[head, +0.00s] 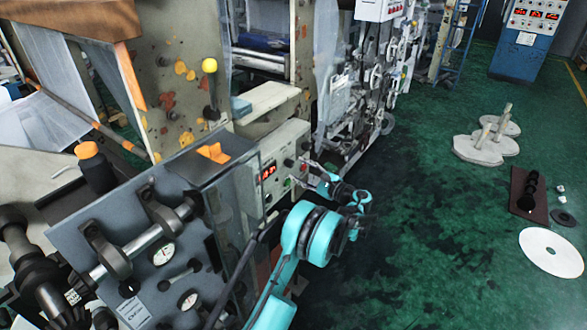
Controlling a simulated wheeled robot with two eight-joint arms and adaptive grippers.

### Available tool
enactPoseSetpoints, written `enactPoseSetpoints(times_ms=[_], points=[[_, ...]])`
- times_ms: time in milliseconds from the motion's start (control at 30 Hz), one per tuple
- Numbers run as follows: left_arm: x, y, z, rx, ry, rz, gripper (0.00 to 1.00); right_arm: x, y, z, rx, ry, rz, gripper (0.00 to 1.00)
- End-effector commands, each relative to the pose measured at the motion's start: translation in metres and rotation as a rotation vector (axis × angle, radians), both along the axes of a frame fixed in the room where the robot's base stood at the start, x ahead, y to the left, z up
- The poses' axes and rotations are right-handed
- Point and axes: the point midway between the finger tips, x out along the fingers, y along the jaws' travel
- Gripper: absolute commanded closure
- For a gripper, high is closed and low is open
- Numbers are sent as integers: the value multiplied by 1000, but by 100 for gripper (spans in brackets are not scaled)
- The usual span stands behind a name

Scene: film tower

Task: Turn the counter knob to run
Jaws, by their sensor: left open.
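A light-coloured counter panel (284,160) with a red lit display (268,172) stands on the machine's side, near the middle of the head view. It carries several small dark knobs and a green button (287,183). Which knob is the counter knob, and how it is set, is too small to tell. My teal left arm reaches up from the bottom. My left gripper (307,175) is open, close in front of the panel's right part. I cannot tell whether its fingers touch a knob. My right gripper is not in view.
Gauges and clamps fill the lower left.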

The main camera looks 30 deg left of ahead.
Motion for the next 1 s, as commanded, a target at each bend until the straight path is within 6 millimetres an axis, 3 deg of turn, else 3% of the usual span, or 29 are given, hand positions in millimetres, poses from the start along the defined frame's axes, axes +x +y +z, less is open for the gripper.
enactPoseSetpoints(times_ms=[200,567,767,1000], points=[[5,29,-1,-1,-1,1,51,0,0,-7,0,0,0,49],[7,36,0,-2,-2,-1,51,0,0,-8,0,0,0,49],[7,35,0,-2,-2,-1,100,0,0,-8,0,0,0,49],[7,36,0,-3,-9,0,100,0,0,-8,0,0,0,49]])
